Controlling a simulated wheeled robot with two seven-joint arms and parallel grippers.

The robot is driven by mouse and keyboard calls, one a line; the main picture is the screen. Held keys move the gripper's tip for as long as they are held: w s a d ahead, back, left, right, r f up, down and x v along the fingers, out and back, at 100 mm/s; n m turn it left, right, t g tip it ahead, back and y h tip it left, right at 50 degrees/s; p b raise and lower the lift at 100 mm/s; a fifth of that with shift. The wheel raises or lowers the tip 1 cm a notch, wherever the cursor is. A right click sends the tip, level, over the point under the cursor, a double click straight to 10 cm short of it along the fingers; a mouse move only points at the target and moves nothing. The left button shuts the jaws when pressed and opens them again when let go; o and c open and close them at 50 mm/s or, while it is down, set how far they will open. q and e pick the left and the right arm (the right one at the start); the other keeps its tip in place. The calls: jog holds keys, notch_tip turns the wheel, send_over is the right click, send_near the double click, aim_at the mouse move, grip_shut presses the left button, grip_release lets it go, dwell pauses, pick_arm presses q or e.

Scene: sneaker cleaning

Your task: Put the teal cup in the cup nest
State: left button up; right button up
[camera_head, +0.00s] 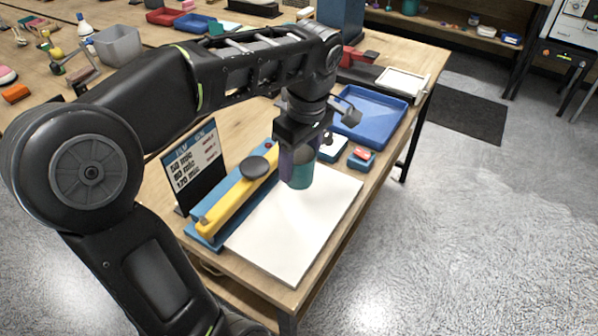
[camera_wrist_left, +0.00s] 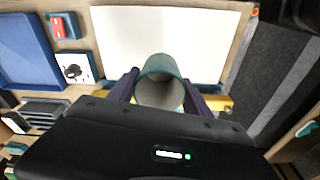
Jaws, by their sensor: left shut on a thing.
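The teal cup (camera_head: 301,175) is between the fingers of my left gripper (camera_head: 298,160), over the upper part of a white sheet (camera_head: 290,235). The gripper points down and is shut on the cup. In the left wrist view the cup (camera_wrist_left: 160,66) shows its round open mouth between the two dark fingers. I cannot tell whether the cup touches the sheet. I cannot make out a cup nest with certainty in either view. My right gripper does not show.
A blue base with a yellow bar (camera_head: 228,203) and black knob lies left of the sheet, with a sign (camera_head: 196,165) behind it. A blue tray (camera_head: 372,102) and a small blue block with a red top (camera_head: 361,158) lie beyond. The sheet's near part is clear.

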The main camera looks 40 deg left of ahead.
pick_arm(q)
jog(key=shift+w, duration=0.1)
dwell(0.6)
jog(key=w+d+f+m+t+h, duration=0.1)
jog(key=w+d+f+m, duration=0.8)
jog(key=w+d+m, duration=0.4)
jog(key=m, duration=0.4)
jog(key=shift+d, duration=0.3)
jog(key=shift+s, duration=0.1)
